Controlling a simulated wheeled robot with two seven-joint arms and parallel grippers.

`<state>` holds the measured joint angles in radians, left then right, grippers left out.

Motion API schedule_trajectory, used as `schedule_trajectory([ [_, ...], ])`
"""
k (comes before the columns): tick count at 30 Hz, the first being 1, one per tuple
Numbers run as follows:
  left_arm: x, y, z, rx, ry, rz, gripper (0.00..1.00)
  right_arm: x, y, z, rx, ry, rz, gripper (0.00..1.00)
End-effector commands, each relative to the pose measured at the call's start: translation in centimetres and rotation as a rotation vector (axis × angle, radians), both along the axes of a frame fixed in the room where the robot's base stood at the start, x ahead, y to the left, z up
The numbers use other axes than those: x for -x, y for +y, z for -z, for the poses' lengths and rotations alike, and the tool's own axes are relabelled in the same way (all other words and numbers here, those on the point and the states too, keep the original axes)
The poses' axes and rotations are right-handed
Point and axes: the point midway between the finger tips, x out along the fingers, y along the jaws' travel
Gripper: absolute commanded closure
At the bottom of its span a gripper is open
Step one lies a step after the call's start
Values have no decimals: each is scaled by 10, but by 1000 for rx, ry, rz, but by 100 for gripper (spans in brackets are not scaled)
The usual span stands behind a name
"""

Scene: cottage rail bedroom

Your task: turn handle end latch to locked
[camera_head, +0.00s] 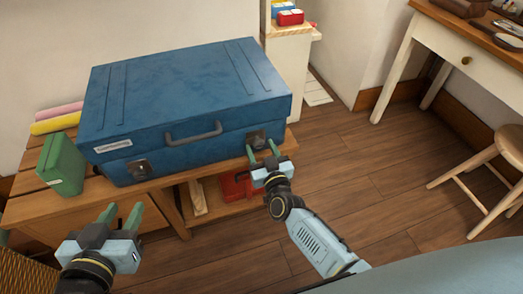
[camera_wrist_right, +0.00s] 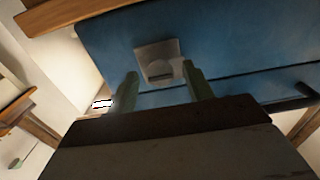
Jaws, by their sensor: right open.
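A blue suitcase (camera_head: 185,95) lies flat and closed on a wooden bench, with a grey handle (camera_head: 193,133) on its front side. One latch (camera_head: 139,169) is near the front left corner. The other latch (camera_head: 257,139) is near the front right corner, partly behind my right gripper. My right gripper (camera_head: 262,154) is open, its green fingers pointing at that right latch. In the right wrist view the latch plate (camera_wrist_right: 158,62) shows between and just beyond the two fingertips (camera_wrist_right: 160,75), with no clear contact. My left gripper (camera_head: 122,212) is open and empty in front of the bench.
A green box (camera_head: 62,165) stands on the bench (camera_head: 22,210) left of the suitcase, near pink and yellow rolls (camera_head: 55,122). A red object (camera_head: 236,185) sits on the lower shelf. A desk (camera_head: 440,30) and stool (camera_head: 490,170) stand right; the floor between is clear.

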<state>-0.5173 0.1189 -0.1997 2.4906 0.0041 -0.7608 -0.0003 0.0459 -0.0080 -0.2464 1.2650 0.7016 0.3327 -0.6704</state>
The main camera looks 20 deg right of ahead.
Motion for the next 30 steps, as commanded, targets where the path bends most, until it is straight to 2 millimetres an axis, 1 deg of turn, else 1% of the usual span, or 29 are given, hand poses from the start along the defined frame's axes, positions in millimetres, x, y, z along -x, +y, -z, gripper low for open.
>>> schedule_trajectory([
  [5,0,0,0,0,0,0,64,0,0,0,0,0,0,49],
  [6,0,0,0,0,0,0,64,0,0,0,0,0,0,51],
  [15,0,0,0,0,1,0,64,0,0,0,0,0,0,91],
  [16,0,0,0,0,1,0,64,0,0,0,0,0,0,92],
  [23,0,0,1,-1,5,0,64,0,0,0,-22,1,0,92],
  [30,2,1,4,-8,32,-2,64,0,0,0,-131,4,-1,92],
])
